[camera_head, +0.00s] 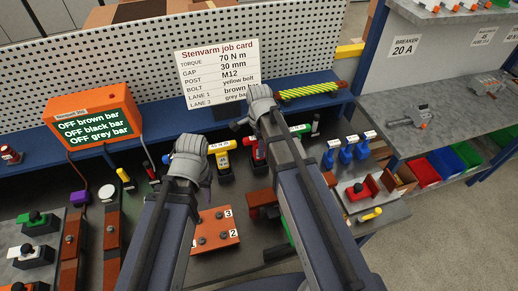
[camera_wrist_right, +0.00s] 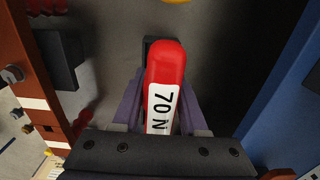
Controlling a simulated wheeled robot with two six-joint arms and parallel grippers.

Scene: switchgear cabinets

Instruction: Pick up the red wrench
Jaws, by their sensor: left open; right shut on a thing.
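The red wrench (camera_wrist_right: 164,62) has a rounded red handle and a white label reading 70 N. In the right wrist view it stands between the two fingers of my right gripper (camera_wrist_right: 161,105), which is shut on it. In the head view a bit of red (camera_head: 257,153) shows below my right gripper (camera_head: 262,108); most of the wrench is hidden by my arm. I cannot tell whether it is clear of its dark holder. My left gripper (camera_head: 190,162) is open and empty above the bench, left of a yellow-handled tool (camera_head: 222,157).
A job card (camera_head: 218,80) stands against the pegboard behind the grippers. An orange display box (camera_head: 92,125) is at the left. Several blue items (camera_head: 346,154) and a red block (camera_head: 357,191) are at the right. An orange plate (camera_head: 213,231) lies between my arms.

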